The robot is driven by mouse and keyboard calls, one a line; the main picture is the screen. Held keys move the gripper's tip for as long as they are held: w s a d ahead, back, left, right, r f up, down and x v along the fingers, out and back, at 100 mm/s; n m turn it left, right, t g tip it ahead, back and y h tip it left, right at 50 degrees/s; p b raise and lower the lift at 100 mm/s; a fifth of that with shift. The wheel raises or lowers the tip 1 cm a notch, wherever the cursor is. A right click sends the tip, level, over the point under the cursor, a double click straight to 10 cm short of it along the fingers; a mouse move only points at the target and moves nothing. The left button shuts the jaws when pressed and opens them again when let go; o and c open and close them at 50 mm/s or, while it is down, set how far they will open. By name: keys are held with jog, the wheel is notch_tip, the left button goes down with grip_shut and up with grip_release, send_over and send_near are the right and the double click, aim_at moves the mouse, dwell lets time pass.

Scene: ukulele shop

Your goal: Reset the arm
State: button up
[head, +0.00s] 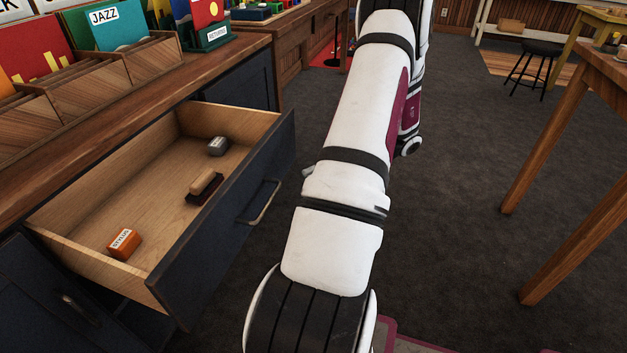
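My white arm rises from the bottom middle to the top of the head view, with black joint bands and a maroon panel. At the top it bends, and another link shows behind it on the right. My gripper cannot be made out; the arm hides what lies behind it. A small pale piece shows at the arm's left edge, too little to identify.
Left of the arm, a dark-fronted drawer (228,222) stands open from the wooden counter (75,152). It holds an orange box (124,243), a brush (204,187) and a small grey item (217,146). A wooden table (590,85) stands right. Carpet (455,230) between is clear.

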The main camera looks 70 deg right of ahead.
dwell(0.4)
jog(key=w+a+r+n+g+h, duration=0.1)
jog(key=w+a+r+n+g, duration=0.1)
jog(key=w+a+r+g, duration=0.3)
jog(key=w+a+r+n+g, duration=0.1)
jog(key=w+a+r+g, duration=0.1)
jog(key=a+r, duration=0.35)
jog(key=w+a+r+n+g+h, duration=0.1)
jog(key=w+a+r+n+g, duration=0.2)
jog(key=a, duration=0.5)
jog(key=s+a+r+n+g+h, duration=0.1)
jog(key=a+g+h, duration=0.1)
jog(key=a, duration=0.3)
jog(key=s+a+r+g+h, duration=0.1)
jog(key=s+a+r+h, duration=0.1)
jog(key=a, duration=0.3)
jog(key=s+a+f+n+t+h, duration=0.2)
jog(key=s+a+n+t+h, duration=0.1)
jog(key=s+a+h, duration=0.4)
notch_tip(320, 180, up, 32)
jog(key=d+t+y+p, duration=0.1)
jog(key=t+p, duration=0.2)
jog(key=p, duration=2.6)
jog(key=shift+s+d+p, duration=0.3)
jog(key=shift+s+d, duration=0.05)
jog(key=shift+s, duration=0.1)
